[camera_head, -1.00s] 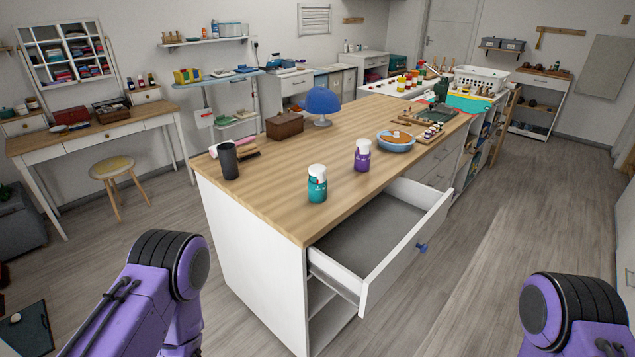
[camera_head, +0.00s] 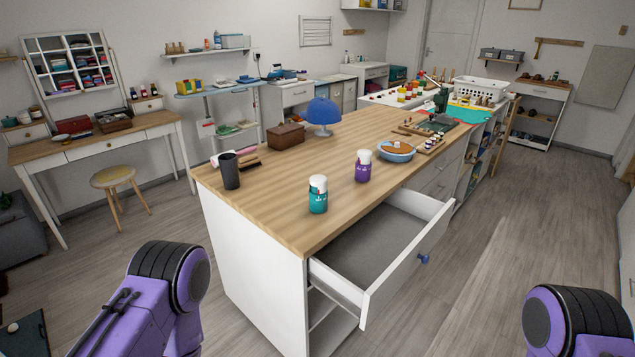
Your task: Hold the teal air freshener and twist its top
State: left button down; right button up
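The teal air freshener (camera_head: 318,201) stands upright near the front edge of the wooden counter. It has a teal body and a white top (camera_head: 318,183). A similar purple air freshener (camera_head: 363,172) with a white top stands to its right and a little farther back. Purple links of my two arms show at the lower left and lower right. Both grippers are out of view, and nothing touches the teal air freshener.
An empty open drawer (camera_head: 432,245) juts from the wooden counter (camera_head: 265,210) on the right. The counter is clear around the teal air freshener.

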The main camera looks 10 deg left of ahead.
aim_at(320, 181)
jog(key=z, duration=1.25)
jog(key=i, duration=0.7)
jog(key=u, duration=1.45)
